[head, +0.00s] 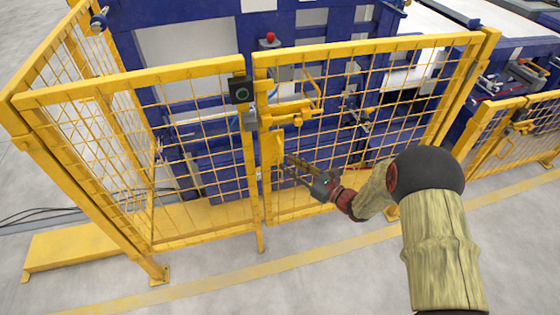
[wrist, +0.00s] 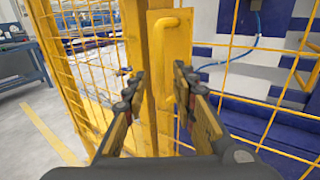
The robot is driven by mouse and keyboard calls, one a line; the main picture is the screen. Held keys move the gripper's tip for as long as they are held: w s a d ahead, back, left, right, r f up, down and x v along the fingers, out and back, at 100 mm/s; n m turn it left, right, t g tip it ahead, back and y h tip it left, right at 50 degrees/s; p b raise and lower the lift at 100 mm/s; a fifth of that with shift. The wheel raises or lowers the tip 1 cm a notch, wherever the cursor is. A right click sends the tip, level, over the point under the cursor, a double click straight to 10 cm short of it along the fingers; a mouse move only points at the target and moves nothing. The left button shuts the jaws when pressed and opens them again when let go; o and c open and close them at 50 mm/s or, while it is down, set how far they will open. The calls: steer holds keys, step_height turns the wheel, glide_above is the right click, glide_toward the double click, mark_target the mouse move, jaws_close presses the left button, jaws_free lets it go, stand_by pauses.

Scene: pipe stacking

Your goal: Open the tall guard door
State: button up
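The tall guard door (head: 370,95) is a yellow-framed wire mesh panel, and in the head view it stands shut in line with the fence panel to its left. A yellow slide latch (head: 288,113) sits near the top of its left edge, with a black switch box (head: 241,90) on the neighbouring post. A yellow handle plate (wrist: 170,65) is on the door's edge in the wrist view. My gripper (head: 287,165) is in front of the door's left edge below the latch. In the wrist view its fingers (wrist: 159,82) are apart and empty, with the plate beyond them.
A lower yellow guard gate (head: 515,130) stands at the right. Blue machinery (head: 200,45) is behind the mesh. A yellow fence panel (head: 150,165) is left of the door. Grey floor (head: 300,285) with a yellow line lies clear in front.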

mark_target(281, 159)
steer(key=shift+b+x, duration=0.55)
steer(key=shift+x, duration=1.7)
jaws_close()
